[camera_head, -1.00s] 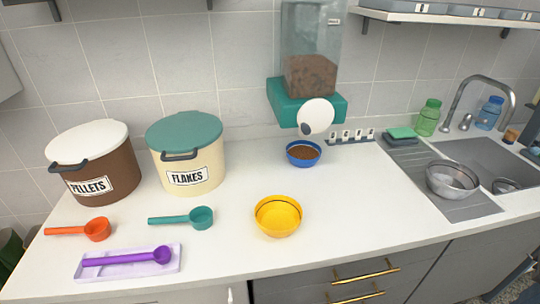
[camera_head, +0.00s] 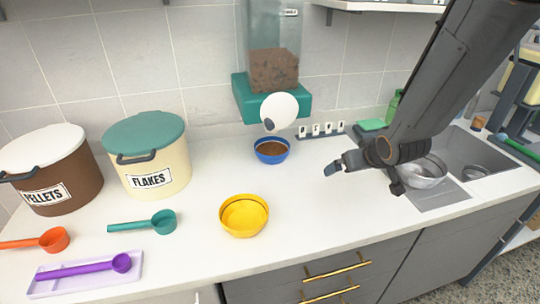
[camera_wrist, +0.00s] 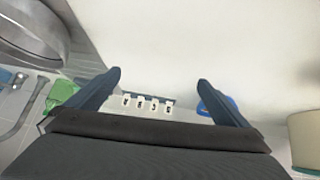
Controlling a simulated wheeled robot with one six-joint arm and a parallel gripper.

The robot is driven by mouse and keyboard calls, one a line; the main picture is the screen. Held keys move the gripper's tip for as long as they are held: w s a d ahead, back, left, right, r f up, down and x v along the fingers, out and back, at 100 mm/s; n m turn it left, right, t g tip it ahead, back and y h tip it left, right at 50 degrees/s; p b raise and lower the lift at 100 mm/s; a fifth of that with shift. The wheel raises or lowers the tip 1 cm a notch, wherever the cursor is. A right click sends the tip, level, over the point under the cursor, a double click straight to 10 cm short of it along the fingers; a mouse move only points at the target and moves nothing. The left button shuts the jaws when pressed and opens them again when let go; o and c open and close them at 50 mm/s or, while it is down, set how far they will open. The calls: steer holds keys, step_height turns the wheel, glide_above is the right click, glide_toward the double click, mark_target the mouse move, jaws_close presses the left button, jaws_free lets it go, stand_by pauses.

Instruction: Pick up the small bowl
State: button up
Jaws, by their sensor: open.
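The small blue bowl (camera_head: 258,156) stands upright on the counter below the dispenser, with brown food inside. In the wrist view its blue rim (camera_wrist: 231,103) shows partly behind the right finger. A larger yellow bowl (camera_head: 244,232) stands nearer the counter's front edge and looks empty. My gripper (camera_head: 364,178) is over the counter to the right of the blue bowl, apart from it. In the wrist view my gripper (camera_wrist: 160,78) has its two fingers spread with nothing between them.
The teal dispenser (camera_head: 243,100) overhangs the blue bowl. Numbered tags (camera_head: 315,131) stand to the bowl's right. Scoops and two tubs are at left. Counter between gripper and blue bowl is clear.

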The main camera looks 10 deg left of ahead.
mark_target(276, 147)
steer(key=w+a+n+y, duration=0.1)
steer(key=a, duration=0.2)
steer(key=w+a+f+t+y, duration=0.1)
steer(key=w+a, duration=0.1)
steer(key=a, duration=0.1)
steer(key=w+a+n+y, duration=0.1)
steer(key=a, duration=0.2)
steer(key=shift+w+f+n+t+y+b, duration=0.2)
steer(key=shift+w+n+t+y+b, duration=0.1)
steer(key=shift+w+y, duration=0.1)
steer(key=a+y, duration=0.1)
steer(key=a, duration=0.2)
steer(key=a+n+y, duration=0.1)
steer(key=a+y, duration=0.1)
steer(key=a, duration=0.1)
steer(key=a+n+y, duration=0.1)
steer(key=a, duration=0.2)
steer(key=shift+w+a+r+y, duration=0.1)
steer(key=shift+w+r+y, duration=0.05)
steer(key=shift+y, duration=0.25)
steer(key=shift+w+a, duration=0.1)
steer(key=shift+a, duration=0.2)
steer(key=shift+p+x, duration=1.15)
steer(key=shift+x, duration=2.45)
steer(key=shift+d, duration=0.1)
steer(key=c, duration=0.7)
